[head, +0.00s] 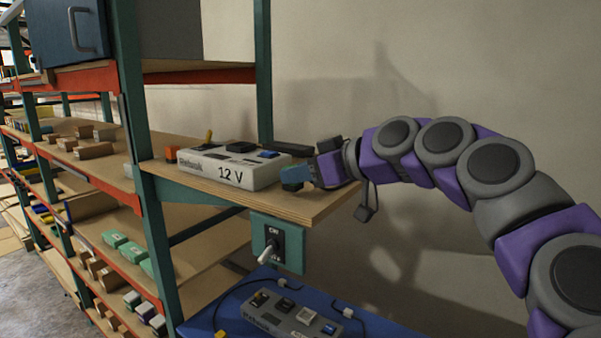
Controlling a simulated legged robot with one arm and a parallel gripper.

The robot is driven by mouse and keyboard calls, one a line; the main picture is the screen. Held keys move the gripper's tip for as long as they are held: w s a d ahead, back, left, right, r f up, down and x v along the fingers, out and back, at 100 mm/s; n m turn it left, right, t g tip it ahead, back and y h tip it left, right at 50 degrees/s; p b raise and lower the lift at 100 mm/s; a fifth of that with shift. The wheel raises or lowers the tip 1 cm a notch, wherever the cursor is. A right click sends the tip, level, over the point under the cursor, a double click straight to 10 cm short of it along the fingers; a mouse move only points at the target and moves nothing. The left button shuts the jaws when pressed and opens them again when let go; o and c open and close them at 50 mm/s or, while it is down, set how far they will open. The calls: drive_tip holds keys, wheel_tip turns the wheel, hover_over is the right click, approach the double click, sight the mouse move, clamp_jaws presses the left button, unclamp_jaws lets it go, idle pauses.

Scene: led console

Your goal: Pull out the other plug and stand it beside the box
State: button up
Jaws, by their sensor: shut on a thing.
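A white box (228,166) marked "12 V" stands on the wooden shelf board (300,206). Its top carries a yellow-and-black lever, a dark part and a blue part. My gripper (311,173) is at the right of the box, low over the right part of the board. It is shut on a small teal-blue block (294,175), which looks like a plug. The block is apart from the sockets I can see. Whether its underside touches the board I cannot tell. A small orange block (171,154) stands on the board just left of the box.
A dark bar (290,148) lies behind the box. A teal switch plate (278,243) with a lever hangs under the board. Below, a grey console (290,318) with cables sits on a blue surface (213,312). A green post (141,130) rises left of the box.

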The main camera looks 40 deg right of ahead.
drive_tip(key=shift+f+b, duration=0.5)
drive_tip(key=shift+f, duration=0.1)
idle(0.3)
drive_tip(key=o, duration=1.1)
drive_tip(key=p+v, duration=0.1)
drive_tip(key=v, duration=1.6)
drive_tip(key=shift+s+d, duration=0.1)
drive_tip(key=shift+s, duration=0.15)
